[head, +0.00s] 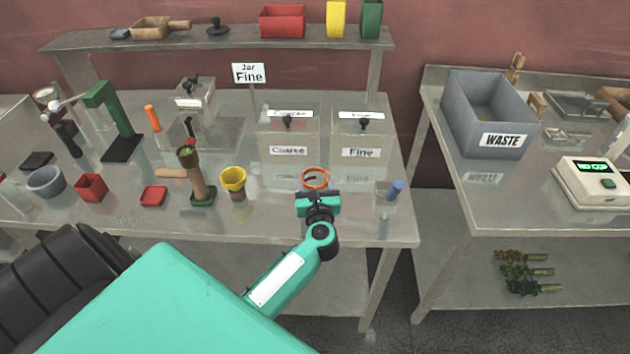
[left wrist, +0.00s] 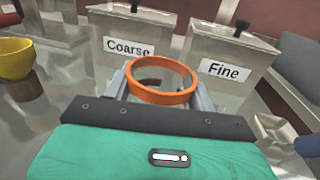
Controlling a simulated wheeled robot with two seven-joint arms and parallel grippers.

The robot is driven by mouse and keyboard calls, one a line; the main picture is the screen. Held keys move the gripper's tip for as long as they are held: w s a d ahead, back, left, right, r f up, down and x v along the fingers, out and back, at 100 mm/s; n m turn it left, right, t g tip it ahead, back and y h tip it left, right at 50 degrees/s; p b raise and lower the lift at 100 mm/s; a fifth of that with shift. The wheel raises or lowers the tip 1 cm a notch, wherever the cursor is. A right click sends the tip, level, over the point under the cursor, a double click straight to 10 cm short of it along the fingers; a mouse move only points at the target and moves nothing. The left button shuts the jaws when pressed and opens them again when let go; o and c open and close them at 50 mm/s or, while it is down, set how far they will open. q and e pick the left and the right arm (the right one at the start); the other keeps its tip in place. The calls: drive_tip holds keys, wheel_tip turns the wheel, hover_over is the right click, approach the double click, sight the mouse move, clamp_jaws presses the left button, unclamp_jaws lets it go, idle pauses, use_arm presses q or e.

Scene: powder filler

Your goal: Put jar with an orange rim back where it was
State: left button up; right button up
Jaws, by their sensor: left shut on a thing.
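The jar with an orange rim (head: 315,178) is in front of the Coarse and Fine bins in the head view. Its body is clear and hard to make out. In the left wrist view the orange rim (left wrist: 161,93) sits between the two fingers. My left gripper (head: 317,192) is shut on this jar. I cannot tell whether the jar's base touches the table. The Coarse bin (head: 289,151) is behind it to the left, and the Fine bin (head: 360,152) behind it to the right. My right gripper is not in view.
A yellow cup (head: 233,179) stands left of the jar, and a blue-capped item (head: 395,189) to its right. The grey WASTE bin (head: 487,112) and a scale (head: 594,183) are on the right table.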

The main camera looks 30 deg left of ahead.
use_arm(q)
drive_tip(key=shift+f, duration=0.2)
drive_tip(key=o, duration=1)
drive_tip(key=shift+r, duration=0.1)
